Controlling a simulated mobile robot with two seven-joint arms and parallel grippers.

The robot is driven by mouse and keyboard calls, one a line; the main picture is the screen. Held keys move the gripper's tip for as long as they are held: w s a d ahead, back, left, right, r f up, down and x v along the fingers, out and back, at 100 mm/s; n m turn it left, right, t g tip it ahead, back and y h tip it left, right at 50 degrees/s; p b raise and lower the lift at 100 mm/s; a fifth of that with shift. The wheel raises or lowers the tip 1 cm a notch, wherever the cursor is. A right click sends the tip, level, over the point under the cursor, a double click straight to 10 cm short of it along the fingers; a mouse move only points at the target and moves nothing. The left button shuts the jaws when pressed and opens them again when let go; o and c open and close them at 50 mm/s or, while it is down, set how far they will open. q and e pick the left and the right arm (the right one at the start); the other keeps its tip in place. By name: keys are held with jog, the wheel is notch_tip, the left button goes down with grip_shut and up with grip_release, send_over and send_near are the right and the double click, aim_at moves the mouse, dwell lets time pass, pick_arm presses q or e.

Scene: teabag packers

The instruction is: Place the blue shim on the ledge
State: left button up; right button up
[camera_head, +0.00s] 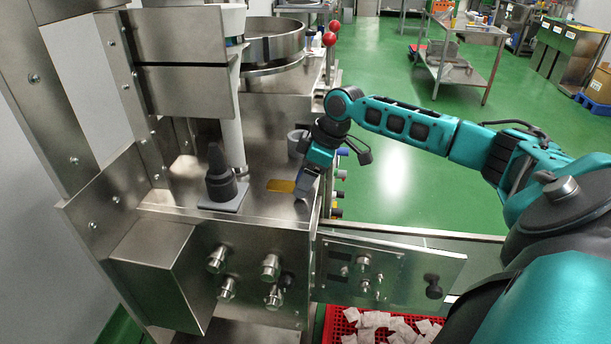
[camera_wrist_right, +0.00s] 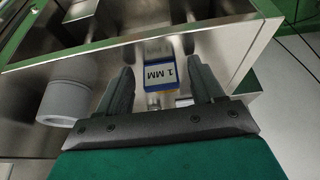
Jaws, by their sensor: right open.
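In the right wrist view, a small block with blue edges and a pale face marked "1 MM" (camera_wrist_right: 160,74), seemingly the blue shim, shows between and beyond my right gripper's fingers (camera_wrist_right: 160,85). The fingers stand apart on either side of it, with gaps visible. In the head view, my right gripper (camera_head: 307,184) points down at the right edge of the steel ledge (camera_head: 256,207). I cannot make out the blue shim under it there. A flat yellow piece (camera_head: 281,186) lies on the ledge just left of the gripper. My left gripper is not in view.
A dark upright fixture on a grey plate (camera_head: 222,196) stands left on the ledge. A grey cup (camera_head: 297,141) stands behind the gripper; a grey cylinder (camera_wrist_right: 66,103) shows in the wrist view. Coloured knobs (camera_head: 342,174) line the machine's right side. A red crate (camera_head: 332,325) holds teabags below.

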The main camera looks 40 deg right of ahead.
jog(key=shift+r, duration=0.15)
jog(key=v, duration=1.2)
jog(key=shift+s, duration=0.1)
